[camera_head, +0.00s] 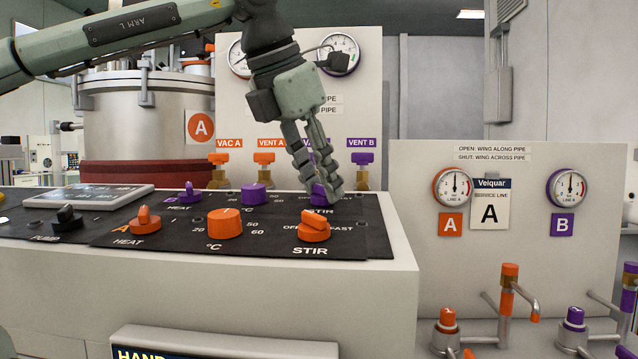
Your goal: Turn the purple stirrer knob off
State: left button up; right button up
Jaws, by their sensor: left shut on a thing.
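The purple stirrer knob (318,194) stands on the black control panel (370,235), above a STIR label in the back row. My left gripper (325,190) reaches down from above and is shut on this knob. The fingers hide most of the knob, so I cannot read which way its pointer faces. My right gripper is not in view.
An orange stir knob (313,226) stands just in front, close to my fingers. A purple dial (254,194), an orange dial (224,222) and heat knobs are to the left. Behind stands a panel with gauges and orange and purple vent valves (362,170).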

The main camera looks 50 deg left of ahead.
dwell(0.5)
pick_arm(q)
jog(key=o, duration=1.2)
jog(key=shift+c, duration=0.2)
jog(key=shift+r, duration=0.1)
jog(key=v, duration=1.2)
jog(key=shift+d, duration=0.1)
